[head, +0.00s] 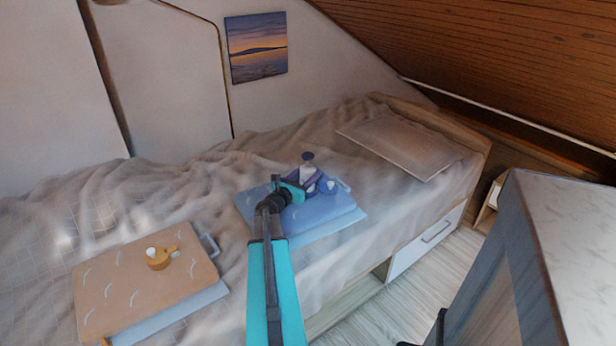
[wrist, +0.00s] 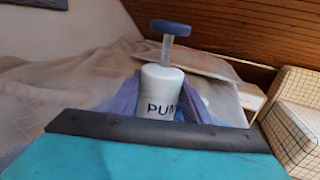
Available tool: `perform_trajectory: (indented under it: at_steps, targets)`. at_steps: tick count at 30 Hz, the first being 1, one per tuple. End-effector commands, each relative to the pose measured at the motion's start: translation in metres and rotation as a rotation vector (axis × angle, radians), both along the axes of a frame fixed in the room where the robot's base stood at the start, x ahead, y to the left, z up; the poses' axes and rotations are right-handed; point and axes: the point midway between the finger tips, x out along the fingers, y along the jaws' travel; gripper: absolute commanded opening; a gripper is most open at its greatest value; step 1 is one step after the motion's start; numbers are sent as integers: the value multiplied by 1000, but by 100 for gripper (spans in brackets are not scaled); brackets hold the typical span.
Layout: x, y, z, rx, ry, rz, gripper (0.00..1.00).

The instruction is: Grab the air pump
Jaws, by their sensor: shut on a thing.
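The air pump (head: 308,168) is a small white cylinder with a blue T-shaped handle on top. In the wrist view the pump (wrist: 161,90) stands upright in the middle, with dark letters reading "PUM" on its side and the rest cut off. My gripper (head: 305,182) is over the blue case on the bed, with its purple fingers on both sides of the pump. In the wrist view my gripper (wrist: 168,100) is shut on the pump's body. The pump's lower end is hidden by the gripper, so I cannot tell whether it touches the case.
The blue case (head: 325,217) lies on the rumpled bed (head: 215,185). A small blue and white round object (head: 328,186) is just right of the pump. An orange case (head: 115,285) with an orange item (head: 160,258) on it lies at left.

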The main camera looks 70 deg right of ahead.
Motion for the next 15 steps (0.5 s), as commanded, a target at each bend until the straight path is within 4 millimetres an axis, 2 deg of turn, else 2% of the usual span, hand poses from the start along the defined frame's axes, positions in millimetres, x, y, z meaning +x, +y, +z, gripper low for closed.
perform_trajectory:
  at_steps: [7,15]
  targets:
    - [-1,1,32,-3,-1,-1,14]
    - [-16,33,30,-1,0,-1,14]
